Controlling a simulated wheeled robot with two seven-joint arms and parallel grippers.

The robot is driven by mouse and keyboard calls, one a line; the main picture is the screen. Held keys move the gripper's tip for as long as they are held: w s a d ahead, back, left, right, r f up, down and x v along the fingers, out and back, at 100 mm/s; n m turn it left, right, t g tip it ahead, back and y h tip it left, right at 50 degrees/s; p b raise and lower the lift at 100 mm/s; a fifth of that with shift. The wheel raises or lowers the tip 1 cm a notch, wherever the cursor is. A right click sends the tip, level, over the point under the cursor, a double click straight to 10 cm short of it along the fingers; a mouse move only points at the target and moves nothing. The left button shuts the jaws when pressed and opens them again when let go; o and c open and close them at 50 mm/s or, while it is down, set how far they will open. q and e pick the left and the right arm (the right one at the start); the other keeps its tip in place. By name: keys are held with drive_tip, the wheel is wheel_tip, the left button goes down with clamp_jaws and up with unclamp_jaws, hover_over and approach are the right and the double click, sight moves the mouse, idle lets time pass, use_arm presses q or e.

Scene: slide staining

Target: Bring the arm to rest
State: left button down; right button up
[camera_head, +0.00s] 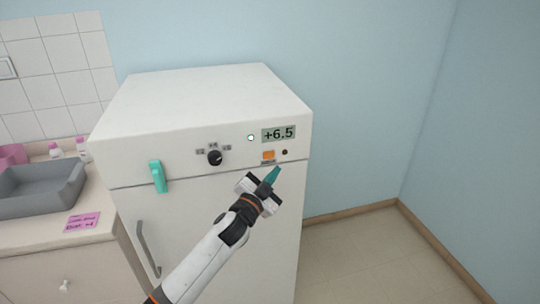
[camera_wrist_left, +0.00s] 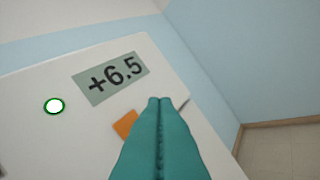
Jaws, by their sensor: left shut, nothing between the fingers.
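My left gripper (camera_head: 272,176) is in front of the white fridge's upper panel, just below an orange button (camera_head: 268,155). Its teal fingers are together with nothing between them; they also fill the lower middle of the left wrist view (camera_wrist_left: 159,105). In that view the orange button (camera_wrist_left: 125,124) is partly hidden behind the fingers. I cannot tell whether the fingertips touch the panel. The display (camera_head: 278,133) reads +6.5, and a green-rimmed white light (camera_head: 251,138) is beside it. My right gripper is not in view.
The white fridge (camera_head: 205,95) has a black knob (camera_head: 214,157), a teal clip-like piece (camera_head: 158,176) and a grey door handle (camera_head: 148,248). At left, a counter holds a grey basin (camera_head: 40,190), small bottles and a pink note (camera_head: 82,222). The floor (camera_head: 350,255) right of the fridge is clear.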

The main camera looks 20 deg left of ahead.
use_arm(q)
drive_tip(key=shift+f, duration=0.1)
drive_tip(key=s+a+f+n+g+y, duration=0.1)
drive_tip(key=s+f+g, duration=0.1)
drive_tip(key=f, duration=0.9)
drive_tip(key=s+a+f+n+g+y, duration=0.1)
drive_tip(key=s+a+f+n+g, duration=0.1)
drive_tip(key=f, duration=1)
drive_tip(key=s+a+f+n+g+y+b, duration=0.1)
drive_tip(key=s+f+g, duration=0.2)
drive_tip(key=s+f, duration=0.55)
drive_tip(key=s+a+f+n+g, duration=0.1)
drive_tip(key=s+f+g, duration=0.35)
drive_tip(key=f, duration=0.75)
drive_tip(key=s+f+g, duration=0.2)
drive_tip(key=s+f, duration=0.4)
drive_tip(key=s, duration=0.7)
drive_tip(key=s+d+f+n+g, duration=0.1)
drive_tip(key=s+f, duration=0.6)
drive_tip(key=s, duration=0.7)
drive_tip(key=s+f+n+g, duration=0.1)
drive_tip(key=s+f+g, duration=0.2)
drive_tip(key=s, duration=1.1)
wheel_tip(320, 180, down, 3)
drive_tip(key=shift+s+d+f+g+y+b, duration=0.15)
drive_tip(key=shift+s+d+g+y+b, duration=0.05)
drive_tip(key=shift+g+y+b, duration=0.2)
